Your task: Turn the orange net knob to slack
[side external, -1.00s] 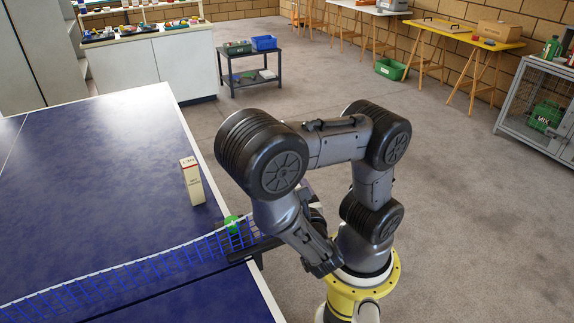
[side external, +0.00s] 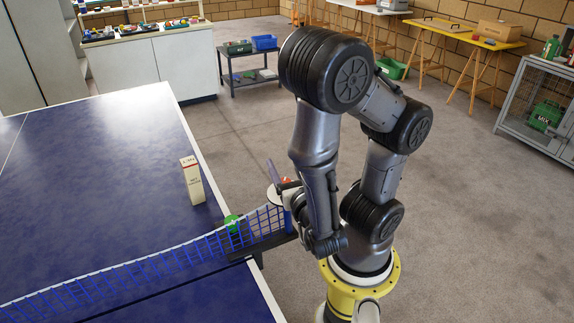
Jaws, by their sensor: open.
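The blue net (side external: 150,268) with a white top band runs across the blue table to a dark clamp bracket (side external: 262,246) at the table's edge. A small orange knob (side external: 287,181) shows partly at the net's post end, beside a white round part (side external: 275,195). My gripper (side external: 279,182) is open at the post end, close to the knob. My wrist hides part of the knob, and I cannot tell whether the fingers touch it. Any slack marking is too small to read.
A green ball (side external: 232,223) is by the net near the post. A white box (side external: 192,180) stands upright on the blue table (side external: 90,170). A dark trolley (side external: 250,72) stands behind on open floor.

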